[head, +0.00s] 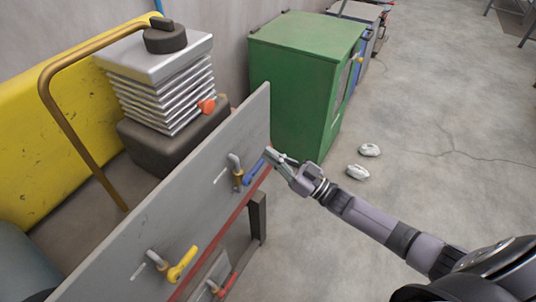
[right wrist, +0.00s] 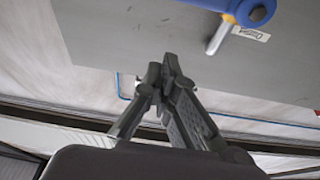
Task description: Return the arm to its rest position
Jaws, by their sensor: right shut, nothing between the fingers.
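My right arm comes in from the right in the head view. Its gripper (head: 271,154) is shut and empty, just beside the blue-handled valve (head: 254,172) on the grey panel (head: 205,205). In the right wrist view the closed fingertips (right wrist: 160,76) meet with nothing between them. The blue handle (right wrist: 240,8) shows there at the top right, apart from the fingers. My left gripper is not in view.
A yellow-handled valve (head: 181,265) and a red handle (head: 221,288) sit lower left. A green cabinet (head: 300,85) and a ribbed machine (head: 160,88) stand behind the panel. Two pale lumps (head: 358,172) lie on the floor. The floor at right is largely clear.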

